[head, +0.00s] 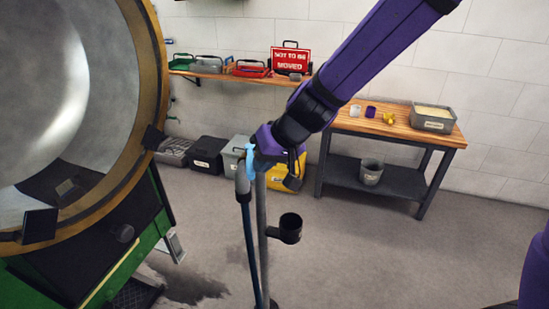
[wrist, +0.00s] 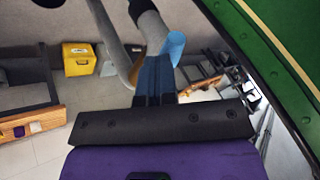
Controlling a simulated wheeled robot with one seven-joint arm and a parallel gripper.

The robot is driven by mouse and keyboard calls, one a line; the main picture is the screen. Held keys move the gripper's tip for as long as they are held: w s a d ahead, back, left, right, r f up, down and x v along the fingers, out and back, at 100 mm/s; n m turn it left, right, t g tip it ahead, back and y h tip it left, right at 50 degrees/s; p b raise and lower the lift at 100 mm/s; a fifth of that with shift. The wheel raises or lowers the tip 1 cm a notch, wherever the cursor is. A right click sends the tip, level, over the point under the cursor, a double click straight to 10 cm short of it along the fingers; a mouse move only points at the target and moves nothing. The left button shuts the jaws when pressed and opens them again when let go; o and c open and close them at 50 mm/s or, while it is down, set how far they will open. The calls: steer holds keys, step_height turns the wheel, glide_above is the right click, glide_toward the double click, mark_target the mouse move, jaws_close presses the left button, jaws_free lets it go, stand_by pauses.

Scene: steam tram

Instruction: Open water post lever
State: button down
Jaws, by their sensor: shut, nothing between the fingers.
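The water post (head: 262,230) is a grey upright pipe with a bent top and a dark hose hanging from it. Its light blue lever (head: 249,160) is at the top, partly covered by my gripper (head: 262,152). In the wrist view, the blue lever (wrist: 174,46) shows just beyond and slightly right of the dark fingertips of my gripper (wrist: 154,62). The fingers are shut together with nothing between them. They are right by the lever and the grey pipe (wrist: 150,30); I cannot tell whether they touch either.
A green engine with a large brass-rimmed round opening (head: 155,60) stands close at the left. A wooden workbench (head: 385,125) is behind at the right. Bins, including a yellow one (head: 288,178), line the wall. A black cup holder (head: 288,230) juts from the post.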

steer(key=shift+s+a, duration=0.15)
steer(key=shift+a, duration=0.5)
steer(key=shift+s+a, duration=0.15)
steer(key=shift+a, duration=0.45)
